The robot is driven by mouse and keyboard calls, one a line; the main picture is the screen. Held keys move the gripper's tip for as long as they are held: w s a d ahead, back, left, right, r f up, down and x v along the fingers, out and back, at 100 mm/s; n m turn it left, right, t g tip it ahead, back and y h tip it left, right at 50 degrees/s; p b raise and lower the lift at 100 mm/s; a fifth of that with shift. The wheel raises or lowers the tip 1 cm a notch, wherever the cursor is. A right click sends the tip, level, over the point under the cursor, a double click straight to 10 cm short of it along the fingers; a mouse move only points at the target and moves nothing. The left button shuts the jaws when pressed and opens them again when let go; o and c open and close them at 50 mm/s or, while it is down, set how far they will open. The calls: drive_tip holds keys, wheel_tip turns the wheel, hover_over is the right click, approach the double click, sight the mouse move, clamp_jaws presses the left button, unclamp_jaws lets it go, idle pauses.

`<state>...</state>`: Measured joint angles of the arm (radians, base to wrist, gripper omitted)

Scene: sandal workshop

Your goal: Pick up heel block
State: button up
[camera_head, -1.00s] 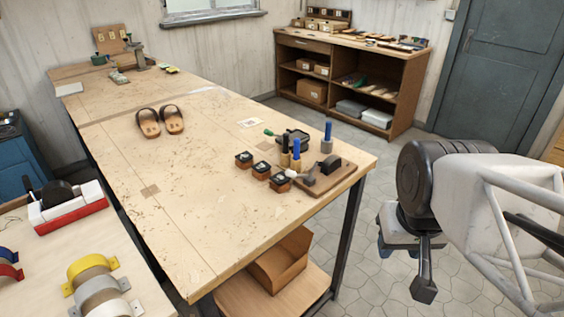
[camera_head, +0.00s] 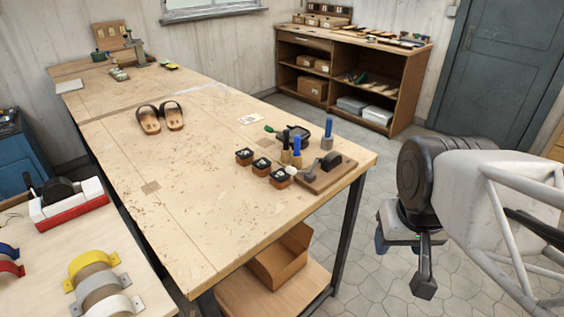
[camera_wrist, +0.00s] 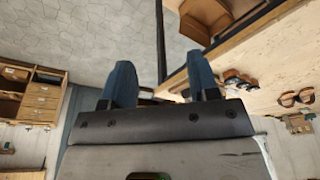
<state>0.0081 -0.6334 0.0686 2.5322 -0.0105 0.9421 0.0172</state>
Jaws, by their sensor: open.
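Several small brown blocks with dark tops stand on the workbench (camera_head: 190,200) near its right end: a back one (camera_head: 245,157), a middle one (camera_head: 261,166) and a front one (camera_head: 280,178). I cannot tell for sure which thing is the heel block. My gripper (camera_wrist: 160,84) is open and empty, with its two blue fingers apart in the wrist view. In the head view it hangs beyond the bench's right edge, over the floor and away from the blocks. The wrist view shows floor and a bench leg beyond the fingers.
Beside the blocks are a wooden board (camera_head: 318,184) with a dark piece on it and upright blue-handled tools (camera_head: 327,136). Sandals (camera_head: 161,117) lie farther left. An open cardboard box (camera_head: 281,261) sits on the lower shelf. The bench's middle is mostly clear.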

drive_tip(key=o, duration=0.4)
drive_tip(key=w+a+r+m+g, duration=0.15)
drive_tip(key=w+a, duration=0.25)
drive_tip(key=w, duration=0.5)
drive_tip(key=w+a+r+m, duration=0.1)
drive_tip(key=w+a+m, duration=0.25)
drive_tip(key=w, duration=0.65)
drive_tip(key=w+a+f+m, duration=0.1)
drive_tip(key=w+a+f, duration=0.1)
drive_tip(key=w+a, duration=0.2)
drive_tip(key=w+a+f+m, duration=0.2)
drive_tip(key=w+a, duration=0.3)
drive_tip(key=w, duration=0.2)
drive_tip(key=w+a+f+m+g, duration=0.1)
drive_tip(key=w+a+f, duration=0.1)
drive_tip(key=w+a, duration=0.2)
drive_tip(key=shift+w+a+m, duration=0.2)
drive_tip(key=shift+w+m, duration=0.1)
drive_tip(key=shift+w, duration=0.7)
drive_tip(key=shift+f, duration=0.1)
drive_tip(key=shift+f, duration=3.35)
